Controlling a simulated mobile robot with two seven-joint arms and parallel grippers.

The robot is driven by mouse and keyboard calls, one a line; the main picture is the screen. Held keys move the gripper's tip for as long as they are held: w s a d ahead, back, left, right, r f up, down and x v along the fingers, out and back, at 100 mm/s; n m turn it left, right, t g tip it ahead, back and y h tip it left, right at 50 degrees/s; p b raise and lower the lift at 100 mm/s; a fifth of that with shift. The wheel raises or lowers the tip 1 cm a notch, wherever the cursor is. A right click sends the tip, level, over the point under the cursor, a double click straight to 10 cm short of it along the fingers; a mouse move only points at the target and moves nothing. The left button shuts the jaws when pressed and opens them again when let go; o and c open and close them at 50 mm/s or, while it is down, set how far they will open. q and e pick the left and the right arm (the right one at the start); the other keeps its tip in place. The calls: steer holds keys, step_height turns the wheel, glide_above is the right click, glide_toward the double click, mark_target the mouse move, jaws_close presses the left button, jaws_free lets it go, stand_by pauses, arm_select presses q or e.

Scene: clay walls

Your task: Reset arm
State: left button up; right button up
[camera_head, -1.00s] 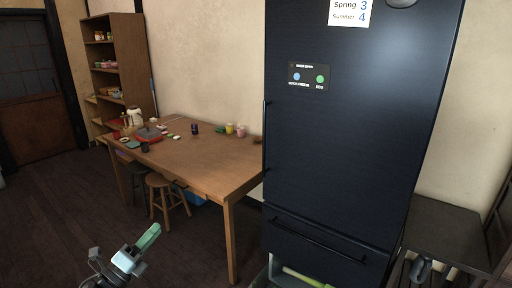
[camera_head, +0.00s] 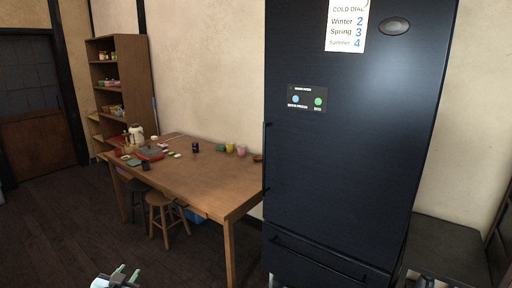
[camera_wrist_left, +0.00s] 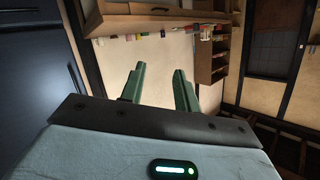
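My left gripper (camera_head: 125,273) shows at the bottom left edge of the head view, above the dark floor and in front of the table. Its two green fingers stand apart in the left wrist view (camera_wrist_left: 158,88), with nothing between them. My right gripper is not in view. The task names no object.
A tall dark blue fridge (camera_head: 350,160) with a lower drawer stands ahead. A wooden table (camera_head: 205,175) with small items stands left of it, with stools (camera_head: 165,220) beside it. A shelf (camera_head: 130,75) stands behind. The floor (camera_head: 60,225) at left is clear.

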arm_select(q)
steer(key=s+d+f+g+h, duration=0.1)
steer(key=s+d+f, duration=0.2)
steer(key=s+f, duration=0.2)
steer(key=s+d+f+g, duration=0.1)
steer(key=s+d+f, duration=0.2)
steer(key=s+f, duration=0.25)
steer(key=s+d+f+g, duration=0.1)
steer(key=s+d+f, duration=0.1)
steer(key=s, duration=0.9)
steer(key=s+d+f+g+h, duration=0.1)
steer(key=s+d, duration=0.4)
steer(key=s, duration=0.6)
steer(key=s+d+f+n+g+h, duration=0.1)
steer(key=s+d+f, duration=0.3)
steer(key=s, duration=0.7)
steer(key=shift+g, duration=0.5)
steer(key=shift+d+f, duration=0.1)
